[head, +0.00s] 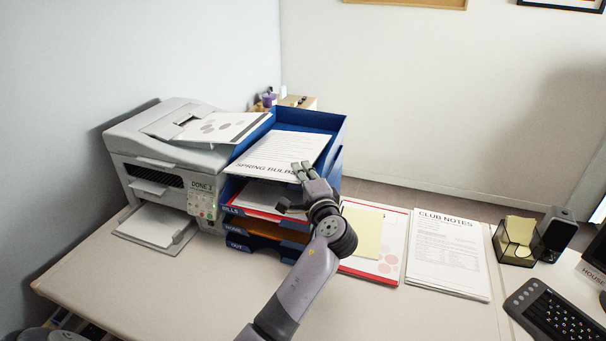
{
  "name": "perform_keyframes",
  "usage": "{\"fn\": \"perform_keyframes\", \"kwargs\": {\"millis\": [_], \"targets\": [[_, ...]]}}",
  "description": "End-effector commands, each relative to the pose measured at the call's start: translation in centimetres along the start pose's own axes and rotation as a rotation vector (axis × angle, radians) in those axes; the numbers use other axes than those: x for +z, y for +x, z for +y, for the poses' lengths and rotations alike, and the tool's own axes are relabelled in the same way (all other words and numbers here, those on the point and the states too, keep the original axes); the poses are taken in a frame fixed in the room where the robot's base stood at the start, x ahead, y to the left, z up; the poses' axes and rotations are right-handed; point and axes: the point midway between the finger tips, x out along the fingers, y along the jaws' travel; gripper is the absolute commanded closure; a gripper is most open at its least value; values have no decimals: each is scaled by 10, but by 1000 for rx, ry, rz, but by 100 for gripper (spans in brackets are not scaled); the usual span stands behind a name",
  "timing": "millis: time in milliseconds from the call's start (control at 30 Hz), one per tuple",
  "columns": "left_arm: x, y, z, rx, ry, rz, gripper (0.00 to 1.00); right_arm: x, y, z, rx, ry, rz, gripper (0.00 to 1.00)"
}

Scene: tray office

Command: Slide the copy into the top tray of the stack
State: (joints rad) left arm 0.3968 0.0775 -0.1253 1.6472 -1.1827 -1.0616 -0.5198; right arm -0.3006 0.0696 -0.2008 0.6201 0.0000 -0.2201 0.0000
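The copy, a white sheet headed SPRING BULBS (280,152), lies in the top tray of the blue stack (333,127). Its headed edge is at the tray's front, and I cannot tell how far it sticks out. My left gripper (293,188) is at the front right corner of the stack. Its fingers are spread apart, one set by the sheet's front right corner and one lower, in front of the tray below. It covers part of the lower trays' fronts. My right gripper is not in view.
A grey printer (160,160) stands left of the stack, with a sheet with grey spots (222,128) on top. Right of my arm lie a red-edged paper with a yellow pad (363,233) and CLUB NOTES (447,255). A dark mesh holder (515,243) and keyboard (556,315) are farther right. The front left desk is clear.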

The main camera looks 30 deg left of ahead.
Motion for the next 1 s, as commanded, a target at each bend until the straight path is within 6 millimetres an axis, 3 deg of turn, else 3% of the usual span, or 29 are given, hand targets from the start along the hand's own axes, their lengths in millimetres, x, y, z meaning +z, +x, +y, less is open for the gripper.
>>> {"fn": "perform_keyframes", "kwargs": {"millis": [200,567,667,1000], "targets": [[0,0,0,0,0,0,71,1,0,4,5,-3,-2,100],[0,-4,0,1,0,0,70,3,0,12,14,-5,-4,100],[-1,-15,1,2,0,2,70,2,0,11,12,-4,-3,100],[-1,-86,1,3,-1,3,70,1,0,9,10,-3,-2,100]]}}
